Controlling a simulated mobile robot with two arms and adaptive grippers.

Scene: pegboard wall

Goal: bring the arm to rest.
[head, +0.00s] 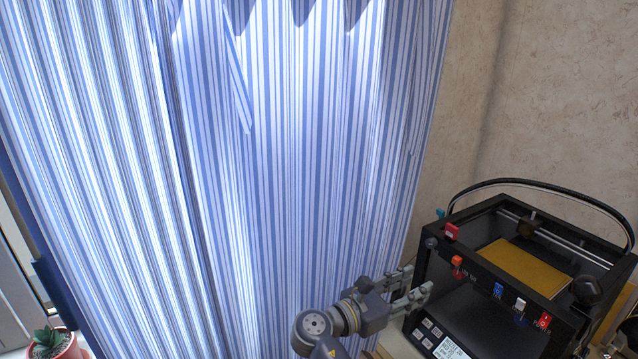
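My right gripper (420,279) is at the lower right of the head view, on a grey arm that comes in from the bottom edge. Its two grey fingers are spread apart with nothing between them, and they point right toward the black 3D printer (470,318). The fingertips are beside the printer's front left edge in the picture; I cannot tell whether they touch it. My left gripper is not in view.
The printer has an orange-brown plate (525,268), coloured clips along its front and a cable arching over it. Blue and white striped curtains (290,170) fill the left and middle. A potted succulent (58,345) stands at the lower left. A beige wall (560,100) is behind.

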